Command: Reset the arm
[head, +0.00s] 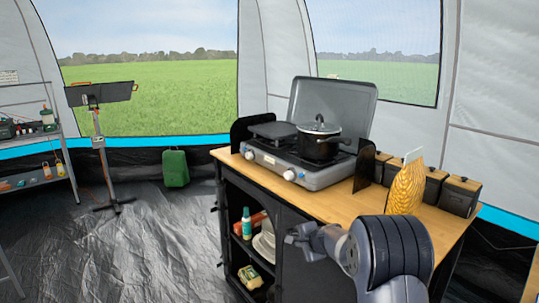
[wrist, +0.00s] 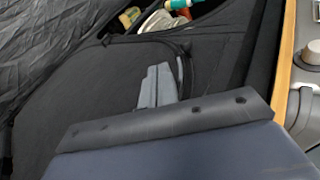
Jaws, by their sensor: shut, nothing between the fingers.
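My arm reaches in from the lower right of the head view, in front of the kitchen cabinet (head: 327,202). My gripper (head: 292,238) is at its left end, below the worktop's front edge and apart from the shelves. It is shut and empty. In the wrist view, the grey fingers (wrist: 157,86) show close together over the dark cabinet front, partly hidden by a dark plate of my own arm in the foreground.
A grey stove (head: 300,172) with a lidded black pot (head: 318,145) stands on the wooden worktop. A pasta bag (head: 406,188) and dark canisters (head: 459,196) stand at right. Shelves hold a bottle (head: 246,223) and plates (head: 264,246). The floor at left is mostly free.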

